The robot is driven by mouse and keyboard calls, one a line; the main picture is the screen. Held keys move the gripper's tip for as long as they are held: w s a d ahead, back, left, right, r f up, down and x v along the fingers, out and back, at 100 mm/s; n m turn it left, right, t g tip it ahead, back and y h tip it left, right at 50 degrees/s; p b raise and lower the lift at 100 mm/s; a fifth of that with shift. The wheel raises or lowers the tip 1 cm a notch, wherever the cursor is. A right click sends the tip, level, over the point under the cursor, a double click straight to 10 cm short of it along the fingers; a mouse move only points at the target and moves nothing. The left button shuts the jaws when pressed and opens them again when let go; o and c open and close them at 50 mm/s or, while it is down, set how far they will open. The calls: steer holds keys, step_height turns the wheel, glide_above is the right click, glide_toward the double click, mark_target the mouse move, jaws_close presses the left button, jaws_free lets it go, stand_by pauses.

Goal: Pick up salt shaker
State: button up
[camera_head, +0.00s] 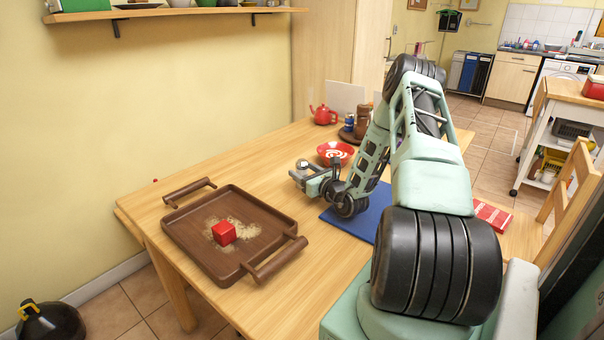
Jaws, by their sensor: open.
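My gripper (303,178) is open over the middle of the wooden table, left of the red bowl and right of the brown tray. A small rounded silver top (302,163) shows at its fingertips. It may be the salt shaker's cap, but its body is hidden and I cannot tell whether the fingers touch it. Farther back, a small dark piece with a pale top (349,122) and a taller brown mill-like piece (362,120) stand upright on a round dark board; either could also be a shaker.
A brown tray (181,254) with two handles holds a red cube (224,232) and pale crumbs. A red bowl (335,153) with white pattern and a red teapot (323,114) stand behind. A blue mat (345,222) lies under my arm. The table's (250,178) left-back part is clear.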

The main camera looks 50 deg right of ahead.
steer(key=shift+w+d, duration=0.25)
steer(key=shift+w, duration=0.45)
steer(key=c, duration=1.1)
step_height(320, 180, up, 10)
